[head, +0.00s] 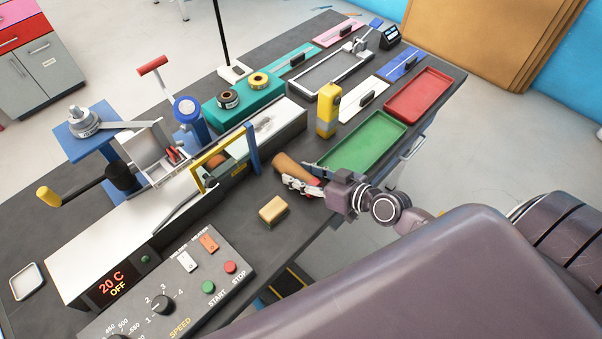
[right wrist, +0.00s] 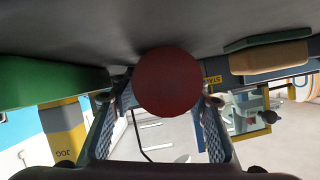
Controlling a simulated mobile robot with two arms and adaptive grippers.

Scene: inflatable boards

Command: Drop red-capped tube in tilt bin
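My right gripper (head: 303,187) is low over the dark bench, at an orange-brown rounded piece (head: 294,167). In the right wrist view a dark red round end (right wrist: 168,82) fills the space between the two fingers (right wrist: 168,102). One finger is close on each side of it; whether they press on it is not clear. I cannot tell whether this is the tube's red cap. A white tilted box (head: 146,150) with small red parts (head: 174,154) inside sits on the machine at left and may be the tilt bin. My left gripper is not in view.
A tan block (head: 273,210) lies just left of the right gripper. A green tray (head: 347,160) and a red tray (head: 418,93) stand to the right. A yellow upright device (head: 327,110) and a yellow-framed guard (head: 212,158) rise nearby. The control panel (head: 170,290) is at the front.

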